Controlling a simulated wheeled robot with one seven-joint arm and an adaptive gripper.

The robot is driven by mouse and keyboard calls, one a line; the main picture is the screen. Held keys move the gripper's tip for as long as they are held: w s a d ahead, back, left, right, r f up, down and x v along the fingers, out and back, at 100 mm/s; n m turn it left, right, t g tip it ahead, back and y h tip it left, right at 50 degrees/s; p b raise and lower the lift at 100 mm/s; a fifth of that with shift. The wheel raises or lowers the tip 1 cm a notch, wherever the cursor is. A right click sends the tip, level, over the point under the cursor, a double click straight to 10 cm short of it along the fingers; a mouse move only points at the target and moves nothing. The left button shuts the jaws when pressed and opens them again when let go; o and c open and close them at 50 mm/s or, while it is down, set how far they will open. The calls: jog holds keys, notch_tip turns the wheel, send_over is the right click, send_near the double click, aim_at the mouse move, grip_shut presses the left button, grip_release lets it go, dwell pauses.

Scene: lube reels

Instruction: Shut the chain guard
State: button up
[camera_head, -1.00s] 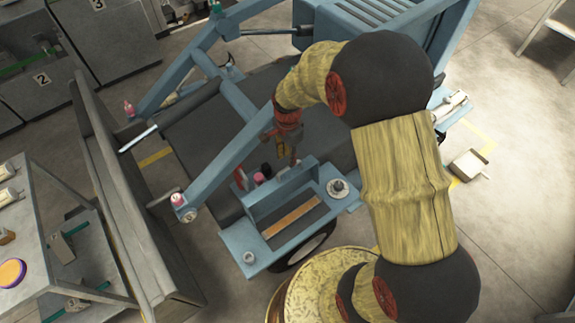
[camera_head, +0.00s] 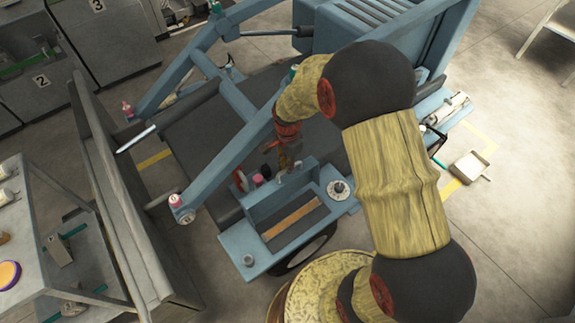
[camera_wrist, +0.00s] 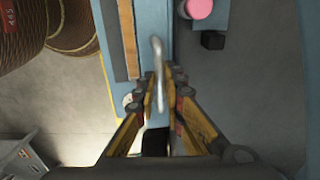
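A long blue part (camera_wrist: 188,50) with a grey metal handle (camera_wrist: 157,58) runs down the wrist view. I take it for the chain guard, but cannot be sure. In the head view my gripper (camera_head: 289,161) is at the upper edge of a blue box-like part (camera_head: 262,208) on the machine's near side. Contact on both sides is hard to see. The guard's hinge and far edge cannot be made out.
The blue machine frame (camera_head: 225,160) surrounds the work area. A grey bench (camera_head: 35,215) and a long grey panel (camera_head: 120,200) stand at left. A pink-capped piece (camera_wrist: 199,8) lies beside the blue part. Open floor (camera_head: 525,220) is at right.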

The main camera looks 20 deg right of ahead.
grip_shut()
dwell(0.3)
dwell(0.3)
